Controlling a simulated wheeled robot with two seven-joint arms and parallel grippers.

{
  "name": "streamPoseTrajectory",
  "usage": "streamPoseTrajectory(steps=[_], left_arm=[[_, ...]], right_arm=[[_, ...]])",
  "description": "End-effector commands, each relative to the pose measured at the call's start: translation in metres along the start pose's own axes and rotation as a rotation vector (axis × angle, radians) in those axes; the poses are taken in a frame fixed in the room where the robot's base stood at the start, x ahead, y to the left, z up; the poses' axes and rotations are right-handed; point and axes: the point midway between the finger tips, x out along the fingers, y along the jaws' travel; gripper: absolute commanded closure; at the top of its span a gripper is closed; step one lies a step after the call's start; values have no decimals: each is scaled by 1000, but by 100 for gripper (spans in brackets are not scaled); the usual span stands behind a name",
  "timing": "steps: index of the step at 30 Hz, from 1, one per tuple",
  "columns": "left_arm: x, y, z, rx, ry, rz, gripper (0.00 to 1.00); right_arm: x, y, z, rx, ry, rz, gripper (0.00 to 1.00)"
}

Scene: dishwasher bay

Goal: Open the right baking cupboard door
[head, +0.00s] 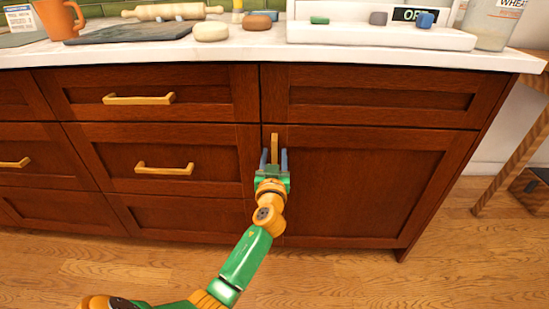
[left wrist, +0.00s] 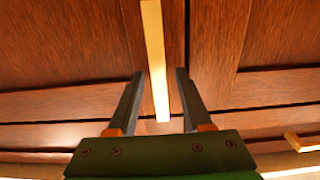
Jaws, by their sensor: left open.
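The right cupboard door (head: 365,190) is a dark reddish-brown wooden panel below a drawer, and it is shut. Its vertical brass handle (head: 275,146) is at the door's upper left edge. My left gripper (head: 274,158) is at this handle. In the left wrist view the handle (left wrist: 154,55) runs down between the two open fingers of the gripper (left wrist: 158,75), with a gap on each side. I cannot tell how deep the handle sits between the fingers. The right gripper does not show.
A drawer (head: 370,95) is above the door, and drawers with horizontal brass handles (head: 140,99) are to the left. The white counter (head: 245,52) holds a rolling pin, an orange mug (head: 58,20) and a white scale (head: 380,35). The wooden floor (head: 455,255) at the right front is clear.

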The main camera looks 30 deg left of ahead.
Motion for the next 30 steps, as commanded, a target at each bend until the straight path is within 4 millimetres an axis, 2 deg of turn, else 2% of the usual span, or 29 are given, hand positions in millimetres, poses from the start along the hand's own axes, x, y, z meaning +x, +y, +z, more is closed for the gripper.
streamPoseTrajectory(steps=[4,9,10,30], left_arm=[[0,0,0,0,0,0,50],[0,0,0,0,-1,1,96],[0,0,0,0,-1,0,100],[-1,0,0,1,-2,1,100]], right_arm=[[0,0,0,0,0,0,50],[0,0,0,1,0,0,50],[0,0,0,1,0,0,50],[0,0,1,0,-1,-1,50]])
